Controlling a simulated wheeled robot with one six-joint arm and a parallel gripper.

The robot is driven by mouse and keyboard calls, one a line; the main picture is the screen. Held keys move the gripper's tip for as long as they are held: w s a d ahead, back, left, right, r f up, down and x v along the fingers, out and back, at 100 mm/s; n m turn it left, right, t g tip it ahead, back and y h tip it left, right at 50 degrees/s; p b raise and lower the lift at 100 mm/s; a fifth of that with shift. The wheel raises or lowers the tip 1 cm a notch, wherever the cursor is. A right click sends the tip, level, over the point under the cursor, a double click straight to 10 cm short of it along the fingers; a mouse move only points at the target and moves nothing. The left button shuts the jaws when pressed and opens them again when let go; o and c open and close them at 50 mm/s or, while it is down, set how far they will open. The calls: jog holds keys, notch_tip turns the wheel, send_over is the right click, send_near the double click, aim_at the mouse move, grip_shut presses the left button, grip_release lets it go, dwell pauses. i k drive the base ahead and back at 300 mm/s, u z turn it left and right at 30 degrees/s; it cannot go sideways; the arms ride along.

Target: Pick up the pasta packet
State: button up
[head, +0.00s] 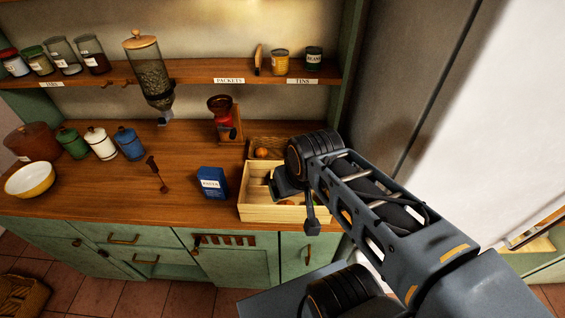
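The pasta packet (211,183) is a small blue box with a white label reading PASTA. It stands upright on the wooden counter (110,190), near the front edge and just left of a wooden crate. My gripper (290,195) is over the crate, to the right of the packet and apart from it. My arm partly hides the gripper, and its fingers are too dark and small to tell open from shut.
The wooden crate (285,213) stands right of the packet. A red grinder (222,120) is behind it. A dark scoop-like tool (157,174) lies to the left, with canisters (100,143) and a yellow bowl (30,180) beyond. A shelf (200,72) with jars and tins runs above.

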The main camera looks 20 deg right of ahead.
aim_at(212, 179)
jog(key=k, duration=0.5)
jog(key=u, duration=1.85)
jog(key=i, duration=2.55)
jog(key=z, duration=2.95)
